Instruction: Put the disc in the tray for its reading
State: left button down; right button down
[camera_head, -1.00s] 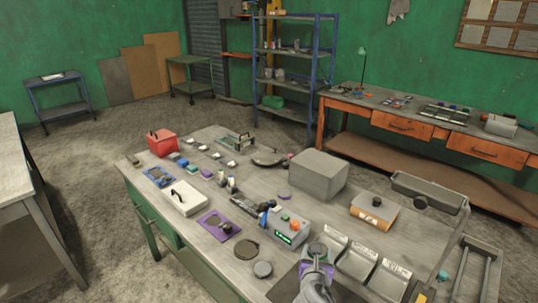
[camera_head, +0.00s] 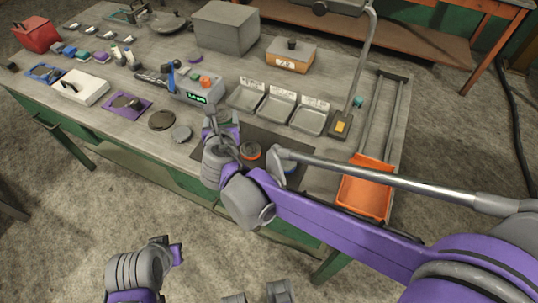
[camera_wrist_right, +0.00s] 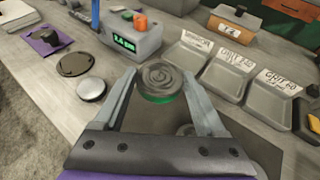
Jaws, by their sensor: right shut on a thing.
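My right gripper (camera_wrist_right: 162,88) is shut on a round grey-topped disc with a green edge (camera_wrist_right: 160,80). It holds the disc in front of the grey meter box (camera_wrist_right: 138,40), whose green display seems to read 2.4 mm. The meter also shows in the head view (camera_head: 200,90), with my right gripper (camera_head: 213,115) just in front of it. Three grey labelled trays (camera_head: 246,97) (camera_head: 276,108) (camera_head: 309,120) stand in a row right of the meter. Their labels are only partly legible.
An orange bin (camera_head: 366,190) is at the right end. A lamp post (camera_head: 364,70) rises beside the trays. A grey block (camera_head: 225,28) stands behind.

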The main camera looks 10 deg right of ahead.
jog(key=shift+s+a+f, duration=0.1)
jog(key=shift+a+f, duration=0.05)
jog(key=shift+f, duration=0.1)
notch_tip(320, 180, down, 5)
jog(key=shift+a+f+b, duration=0.1)
jog(key=shift+b, duration=0.45)
jog(key=shift+f+b, duration=0.3)
jog(key=shift+f, duration=1.75)
jog(key=shift+f, duration=0.2)
grip_release()
jog(key=shift+r, duration=0.15)
